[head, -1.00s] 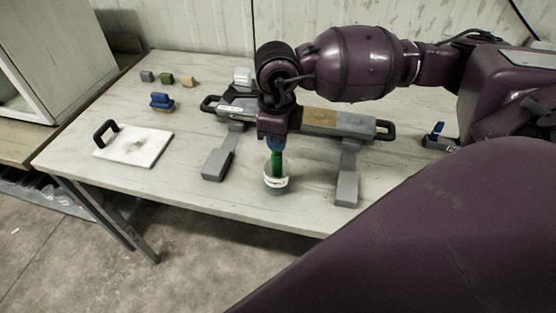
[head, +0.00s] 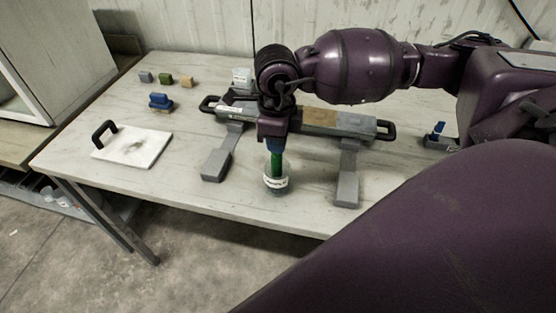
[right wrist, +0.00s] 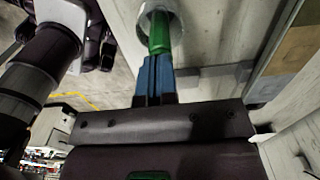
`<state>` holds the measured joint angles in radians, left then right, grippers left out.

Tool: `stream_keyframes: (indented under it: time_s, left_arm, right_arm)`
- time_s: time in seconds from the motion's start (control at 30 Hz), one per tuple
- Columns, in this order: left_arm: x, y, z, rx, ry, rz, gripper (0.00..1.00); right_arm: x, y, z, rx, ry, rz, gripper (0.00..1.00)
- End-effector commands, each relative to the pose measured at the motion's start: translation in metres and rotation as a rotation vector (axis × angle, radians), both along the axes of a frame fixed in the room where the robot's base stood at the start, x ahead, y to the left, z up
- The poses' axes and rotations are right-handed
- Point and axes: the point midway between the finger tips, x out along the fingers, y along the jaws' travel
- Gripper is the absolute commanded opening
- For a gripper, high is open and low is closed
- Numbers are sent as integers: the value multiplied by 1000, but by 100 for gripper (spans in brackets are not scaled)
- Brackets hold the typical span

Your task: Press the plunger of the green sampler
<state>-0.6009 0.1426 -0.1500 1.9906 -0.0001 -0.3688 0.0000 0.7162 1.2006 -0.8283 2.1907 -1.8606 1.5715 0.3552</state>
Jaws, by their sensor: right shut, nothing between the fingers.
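The green sampler (head: 276,164) stands upright near the front edge of the table, with a clear, white-labelled lower part (head: 276,183). In the right wrist view, the green sampler (right wrist: 160,32) is a green shaft rising from a pale ring. My right gripper (head: 275,146) points straight down directly above it. Its blue fingers (right wrist: 153,78) are shut together with nothing between them, and their tips appear to meet the sampler's top. The fingers hide that top, so the plunger itself cannot be made out.
A long grey rack (head: 340,122) with black end handles and grey feet (head: 347,188) stands just behind. A white board (head: 135,148) with a black handle lies at left. Small coloured blocks (head: 165,79) and a blue-topped piece (head: 161,101) lie behind it. The table front-left is clear.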

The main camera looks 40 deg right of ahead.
Motion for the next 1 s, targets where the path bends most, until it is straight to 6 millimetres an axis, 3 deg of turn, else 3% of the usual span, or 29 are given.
stream_keyframes:
  time_s: [1.0]
  left_arm:
    - [7, 0, 39, 0, -30, 0, 95]
  right_arm:
    - [0, 0, 61, -1, -1, 0, 0]
